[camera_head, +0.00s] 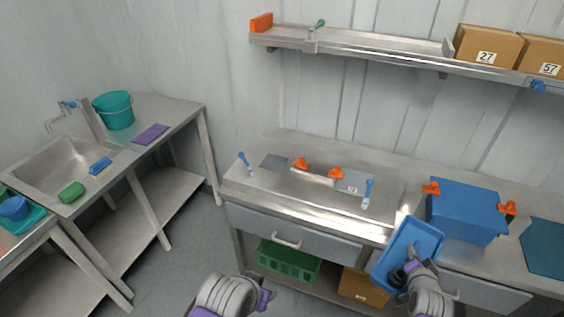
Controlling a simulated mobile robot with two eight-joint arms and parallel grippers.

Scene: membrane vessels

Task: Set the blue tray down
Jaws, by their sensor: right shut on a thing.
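The blue tray (418,236) is in the head view, right of centre, tilted, in front of the counter's front edge and overlapping it in the picture. My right gripper (402,274) is shut on the tray at its near, lower end. The gripper and wrist hide part of that end. My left gripper (264,298) is at the bottom of the view, away from the tray. Only a small part of it shows beyond the wrist, so its jaws cannot be made out.
The steel counter (285,202) holds a blue box (466,211) with orange clamps, a plate with orange knobs (318,174), two blue-handled tools and a dark blue mat (546,248). A green crate (288,262) and cardboard box (361,287) sit below.

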